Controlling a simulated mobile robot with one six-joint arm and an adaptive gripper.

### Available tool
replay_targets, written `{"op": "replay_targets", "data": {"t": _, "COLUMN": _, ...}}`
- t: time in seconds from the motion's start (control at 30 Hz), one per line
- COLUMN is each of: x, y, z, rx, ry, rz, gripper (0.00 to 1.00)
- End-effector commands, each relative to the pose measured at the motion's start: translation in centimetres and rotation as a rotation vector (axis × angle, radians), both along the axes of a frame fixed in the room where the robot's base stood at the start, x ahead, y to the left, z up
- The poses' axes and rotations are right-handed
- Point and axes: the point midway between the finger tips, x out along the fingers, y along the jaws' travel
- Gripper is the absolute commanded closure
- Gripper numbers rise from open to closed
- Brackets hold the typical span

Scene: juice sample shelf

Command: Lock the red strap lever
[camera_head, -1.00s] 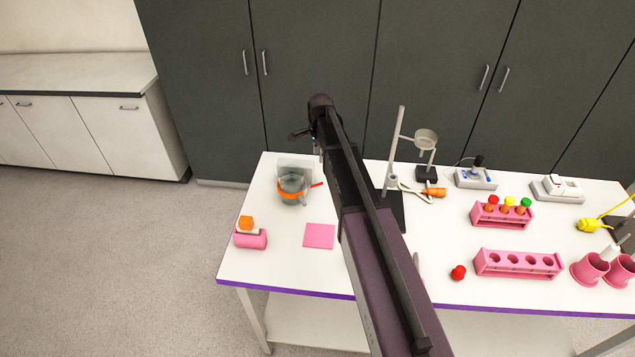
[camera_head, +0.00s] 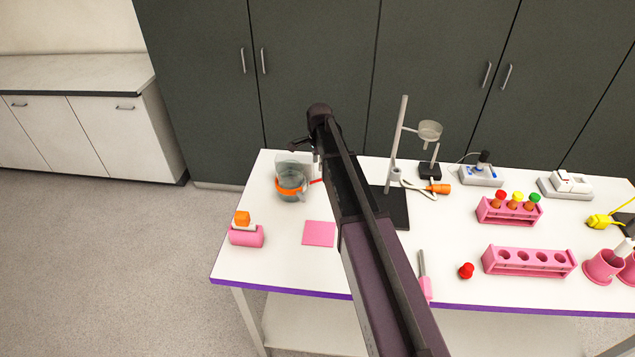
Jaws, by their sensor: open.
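A glass jar (camera_head: 291,181) stands at the back left of the white table, with an orange strap (camera_head: 288,191) around it. The red strap lever (camera_head: 316,181) sticks out from the jar's right side, beside my dark arm. My gripper (camera_head: 298,143) shows small and dark beyond the arm's far end, above and slightly right of the jar in the picture. It is open and appears empty. My arm hides part of the table just right of the lever. Whether the gripper touches the jar or lever cannot be told; it appears apart.
A pink pad (camera_head: 319,234) lies in front of the jar, and a pink block with an orange piece (camera_head: 246,235) is at the left edge. A ring stand (camera_head: 397,150) rises right of my arm. Pink tube racks (camera_head: 528,262) fill the right side.

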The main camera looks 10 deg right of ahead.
Motion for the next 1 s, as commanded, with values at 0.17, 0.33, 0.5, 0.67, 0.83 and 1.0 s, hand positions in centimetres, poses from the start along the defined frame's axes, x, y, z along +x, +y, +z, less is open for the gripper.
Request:
{"op": "replay_targets", "data": {"t": 0.17, "x": 0.1, "y": 0.0, "z": -1.8, "rx": 0.0, "ry": 0.0, "rz": 0.0, "gripper": 0.51}}
{"op": "replay_targets", "data": {"t": 0.33, "x": 0.1, "y": 0.1, "z": -3.1, "rx": 0.0, "ry": 0.0, "rz": 0.0, "gripper": 0.51}}
{"op": "replay_targets", "data": {"t": 0.5, "x": 0.2, "y": 0.1, "z": -4.3, "rx": 0.0, "ry": 0.0, "rz": 0.001, "gripper": 0.51}}
{"op": "replay_targets", "data": {"t": 0.67, "x": 0.2, "y": 0.1, "z": -5.5, "rx": 0.0, "ry": 0.0, "rz": 0.001, "gripper": 0.51}}
{"op": "replay_targets", "data": {"t": 0.83, "x": 0.3, "y": 0.1, "z": -6.5, "rx": 0.0, "ry": 0.0, "rz": 0.001, "gripper": 0.51}}
{"op": "replay_targets", "data": {"t": 1.0, "x": 0.3, "y": 0.1, "z": -7.0, "rx": 0.0, "ry": 0.0, "rz": 0.001, "gripper": 0.51}}
